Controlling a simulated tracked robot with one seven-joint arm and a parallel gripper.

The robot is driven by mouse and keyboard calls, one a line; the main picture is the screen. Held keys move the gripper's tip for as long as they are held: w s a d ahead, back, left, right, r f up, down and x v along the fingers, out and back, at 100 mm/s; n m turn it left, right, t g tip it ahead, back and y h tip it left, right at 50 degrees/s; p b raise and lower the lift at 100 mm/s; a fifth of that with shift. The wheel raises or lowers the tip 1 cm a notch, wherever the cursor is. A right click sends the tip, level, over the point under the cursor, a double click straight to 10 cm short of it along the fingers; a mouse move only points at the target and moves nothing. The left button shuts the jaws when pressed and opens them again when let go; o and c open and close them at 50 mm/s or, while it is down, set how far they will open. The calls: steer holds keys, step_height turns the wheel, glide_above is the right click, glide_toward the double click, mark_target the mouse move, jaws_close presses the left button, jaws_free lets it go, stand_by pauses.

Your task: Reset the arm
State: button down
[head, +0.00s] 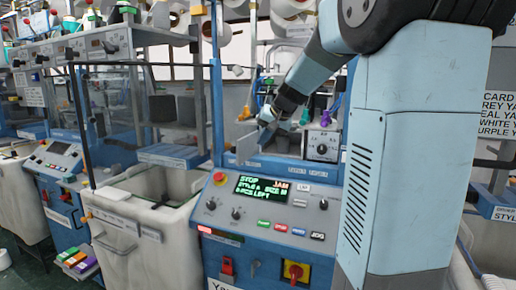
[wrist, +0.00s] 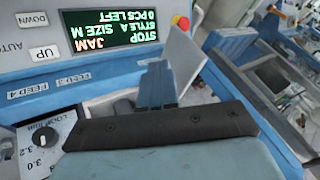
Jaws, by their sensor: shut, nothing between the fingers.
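My arm reaches from the right side of the head view over a blue knitting machine. My gripper (head: 268,118) is small and partly dark there, held above and behind the machine's control panel (head: 262,212). In the wrist view my gripper (wrist: 156,84) shows at the lower middle, shut and empty. The panel's screen (head: 262,189) is lit and reads STOP and JAM. The same screen (wrist: 112,28) appears upside down in the wrist view, reading style A, size M, 0 pcs left.
A pale open bin (head: 150,215) stands left of the panel. The panel carries a red button (head: 219,177), several coloured buttons and a red-yellow rotary switch (head: 295,272). A loop dial box (head: 322,146) sits behind it. Yarn cones line the top.

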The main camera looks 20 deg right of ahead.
steer(key=s+a+n+g, duration=0.1)
steer(key=s+a, duration=0.3)
steer(key=s, duration=0.5)
steer(key=s+a+n, duration=0.2)
steer(key=s+a, duration=0.1)
steer(key=s, duration=0.6)
steer(key=s+a+f+n+h, duration=0.1)
steer(key=s+f, duration=0.2)
steer(key=s, duration=0.3)
steer(key=s+a+f+h, duration=0.1)
steer(key=s+f, duration=0.2)
steer(key=s, duration=0.4)
steer(key=shift+a+f+n+h, duration=0.2)
steer(key=shift+n+h, duration=0.1)
steer(key=shift+n, duration=0.1)
steer(key=shift+s, duration=0.2)
